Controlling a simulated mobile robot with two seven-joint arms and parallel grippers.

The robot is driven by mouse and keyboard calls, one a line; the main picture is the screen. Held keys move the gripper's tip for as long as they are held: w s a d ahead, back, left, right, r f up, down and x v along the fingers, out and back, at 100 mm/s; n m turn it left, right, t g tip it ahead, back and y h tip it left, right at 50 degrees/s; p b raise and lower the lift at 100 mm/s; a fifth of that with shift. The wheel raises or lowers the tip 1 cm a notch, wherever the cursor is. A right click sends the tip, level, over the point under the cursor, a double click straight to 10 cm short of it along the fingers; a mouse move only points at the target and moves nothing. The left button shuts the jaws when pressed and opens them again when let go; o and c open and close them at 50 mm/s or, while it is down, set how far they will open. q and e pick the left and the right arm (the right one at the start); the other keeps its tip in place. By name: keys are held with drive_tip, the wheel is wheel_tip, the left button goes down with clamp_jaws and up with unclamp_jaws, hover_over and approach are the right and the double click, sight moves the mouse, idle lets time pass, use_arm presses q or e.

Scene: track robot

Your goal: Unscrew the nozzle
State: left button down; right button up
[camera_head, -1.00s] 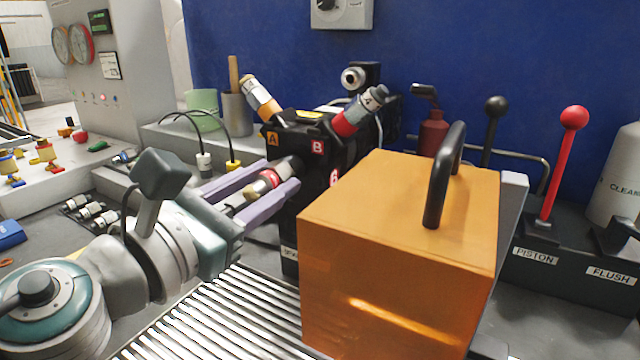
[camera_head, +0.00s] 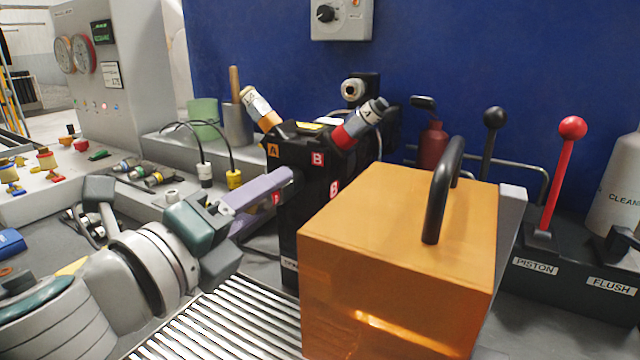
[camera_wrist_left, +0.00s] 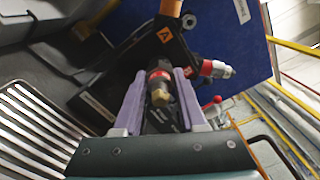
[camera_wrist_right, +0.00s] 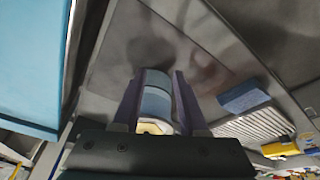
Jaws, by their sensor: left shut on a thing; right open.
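A black block (camera_head: 307,172) with A and B labels carries an orange-banded nozzle (camera_head: 262,108) and a red-banded nozzle (camera_head: 358,122) at its top, both tilted outward. A third nozzle with a red band and brass tip (camera_wrist_left: 160,88) sits on the block's side. My left gripper (camera_head: 284,188) is shut on this third nozzle, with one purple finger on each side of it in the left wrist view. In the head view the upper finger hides most of it. My right gripper (camera_wrist_right: 152,75) is open, outside the head view; a blue-grey rounded thing (camera_wrist_right: 155,96) shows between its fingers, contact unclear.
An orange box (camera_head: 390,260) with a black handle stands close to the right of the block. Metal rollers (camera_head: 200,320) lie below the left gripper. A piston lever and red flush lever (camera_head: 560,180) stand at right. Spare fittings (camera_head: 140,172) lie on the left bench.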

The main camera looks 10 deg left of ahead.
use_arm(q)
drive_tip(key=n+p, duration=0.1)
drive_tip(key=n, duration=0.2)
drive_tip(key=shift+r, duration=0.1)
use_arm(e)
drive_tip(key=shift+r, duration=0.5)
use_arm(q)
drive_tip(key=n+p, duration=0.1)
drive_tip(key=n, duration=0.4)
drive_tip(key=shift+n, duration=0.4)
drive_tip(key=n+p, duration=0.1)
drive_tip(key=n, duration=0.2)
use_arm(e)
wheel_tip(320, 180, up, 2)
drive_tip(key=shift+r, duration=0.1)
